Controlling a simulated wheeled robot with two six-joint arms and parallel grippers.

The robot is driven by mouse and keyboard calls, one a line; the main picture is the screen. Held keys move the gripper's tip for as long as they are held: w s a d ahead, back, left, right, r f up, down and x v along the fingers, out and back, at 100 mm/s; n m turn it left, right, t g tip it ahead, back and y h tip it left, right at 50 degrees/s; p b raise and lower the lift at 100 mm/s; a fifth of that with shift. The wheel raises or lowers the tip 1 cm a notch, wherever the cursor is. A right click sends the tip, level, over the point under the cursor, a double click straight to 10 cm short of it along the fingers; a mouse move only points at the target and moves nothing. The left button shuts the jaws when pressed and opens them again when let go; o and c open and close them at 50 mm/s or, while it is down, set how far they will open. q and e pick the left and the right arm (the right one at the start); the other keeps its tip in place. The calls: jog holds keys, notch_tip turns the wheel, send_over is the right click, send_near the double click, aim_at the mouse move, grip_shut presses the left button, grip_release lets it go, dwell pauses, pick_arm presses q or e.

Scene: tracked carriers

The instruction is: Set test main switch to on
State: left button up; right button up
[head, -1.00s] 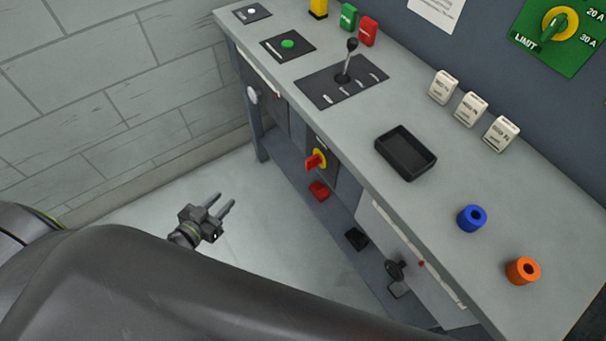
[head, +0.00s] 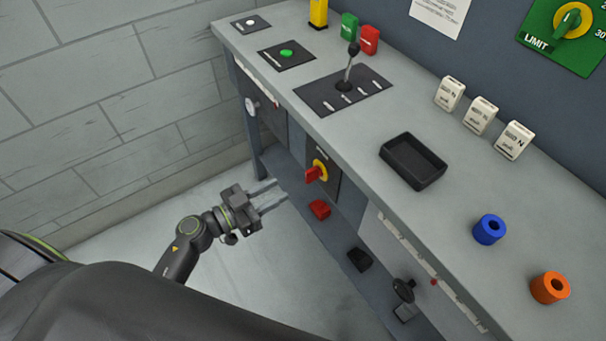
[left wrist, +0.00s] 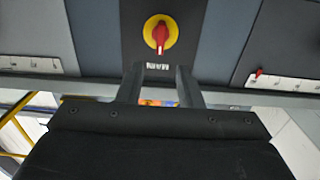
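The main switch (head: 317,171) is a red rotary handle on a yellow disc, set on a dark panel on the bench front. In the left wrist view the switch (left wrist: 160,34) is above the fingertips, its handle roughly upright in the picture, with the label MAIN (left wrist: 151,66) below it. My left gripper (head: 273,194) is open and empty, to the left of the switch and apart from it. Its two fingers (left wrist: 160,72) point toward the panel with a gap between them. My right gripper is not in view.
The bench top (head: 330,125) overhangs the switch panel. A red block (head: 319,209) and a black block (head: 359,259) are below the switch. A black lever (head: 404,290) is farther right. A brick wall (head: 100,110) stands at the left. The floor between is clear.

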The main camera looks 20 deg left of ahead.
aim_at(306, 175)
pick_arm(q)
jog(key=x, duration=0.8)
jog(key=shift+w+d, duration=0.2)
jog(key=shift+w, duration=0.1)
grip_shut()
